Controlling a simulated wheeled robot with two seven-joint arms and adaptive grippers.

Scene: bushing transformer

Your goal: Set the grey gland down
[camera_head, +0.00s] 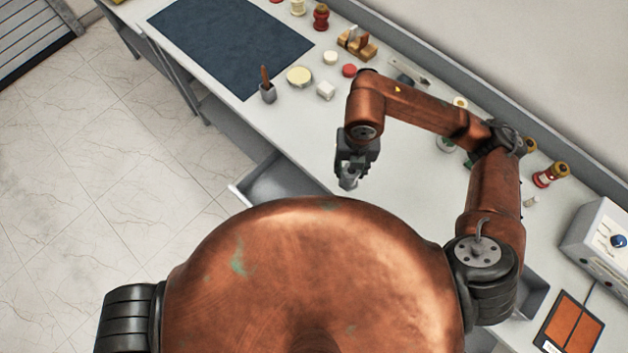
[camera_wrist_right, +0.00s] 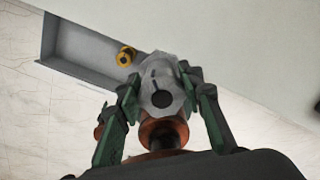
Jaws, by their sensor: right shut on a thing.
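The grey gland (camera_wrist_right: 161,72) is held between the fingertips of my right gripper (camera_wrist_right: 160,92), seen in the right wrist view with a dark round opening facing the camera. In the head view my right gripper (camera_head: 349,176) points down above the front part of the bench, to the right of an open drawer (camera_head: 278,184). A small light grey end of the gland (camera_head: 348,184) shows below the fingers there. I cannot tell how high the gland is above the bench. My left gripper is not in view.
A dark blue mat (camera_head: 231,43) lies on the bench (camera_head: 300,130) at the back left. A grey control box (camera_head: 598,245) stands at the right.

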